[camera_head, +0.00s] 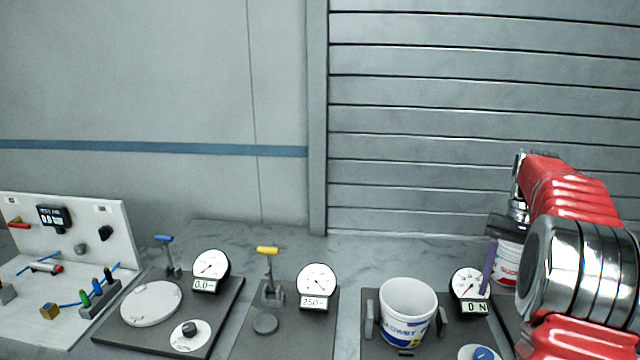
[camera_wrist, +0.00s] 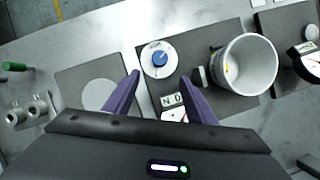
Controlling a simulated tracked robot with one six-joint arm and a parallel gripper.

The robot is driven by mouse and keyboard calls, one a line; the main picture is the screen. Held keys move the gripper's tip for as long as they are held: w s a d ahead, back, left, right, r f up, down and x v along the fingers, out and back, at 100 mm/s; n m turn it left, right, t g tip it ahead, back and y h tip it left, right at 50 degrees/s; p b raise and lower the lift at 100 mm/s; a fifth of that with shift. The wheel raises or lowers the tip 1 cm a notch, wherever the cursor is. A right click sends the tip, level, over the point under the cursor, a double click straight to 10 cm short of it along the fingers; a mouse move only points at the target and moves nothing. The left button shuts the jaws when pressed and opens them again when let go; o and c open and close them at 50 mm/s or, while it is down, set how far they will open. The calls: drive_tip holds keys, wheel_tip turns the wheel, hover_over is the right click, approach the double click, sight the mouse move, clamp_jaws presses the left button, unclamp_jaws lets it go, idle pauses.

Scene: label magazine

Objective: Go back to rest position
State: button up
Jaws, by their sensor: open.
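My gripper (camera_head: 490,265) is at the right of the head view, at the end of my red arm, with one purple finger showing in front of the bench. In the wrist view my gripper (camera_wrist: 161,77) has its two purple fingers apart with nothing held between them. Below and beyond them are a white dial with a blue knob (camera_wrist: 160,58) and a small display plate (camera_wrist: 172,99). The fingers appear above the bench; whether they touch anything cannot be told.
A white bucket (camera_head: 407,312) stands on a dark plate left of my arm. Another bucket (camera_head: 508,262) is partly hidden behind my gripper. Gauges (camera_head: 317,280), a yellow-handled lever (camera_head: 268,268) and a white panel (camera_head: 75,240) stand further left. The wall space above is clear.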

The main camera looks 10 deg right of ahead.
drive_tip(key=a+f+n+t+h, duration=0.1)
drive_tip(key=a+f+t+h, duration=0.15)
drive_tip(key=f, duration=0.25)
drive_tip(key=s+a+r+n+t, duration=0.1)
drive_tip(key=s+a+n+t, duration=0.1)
drive_tip(key=s+a, duration=0.3)
drive_tip(key=s+a+r+n+t, duration=0.2)
drive_tip(key=s+a, duration=0.3)
drive_tip(key=a, duration=0.9)
drive_tip(key=s+a+r+n+t, duration=0.1)
drive_tip(key=s+a, duration=0.4)
drive_tip(key=a, duration=0.5)
drive_tip(key=shift+a+r+n+t, duration=0.15)
drive_tip(key=shift+n+t, duration=0.5)
drive_tip(key=shift+n, duration=0.55)
drive_tip(key=shift+h, duration=0.25)
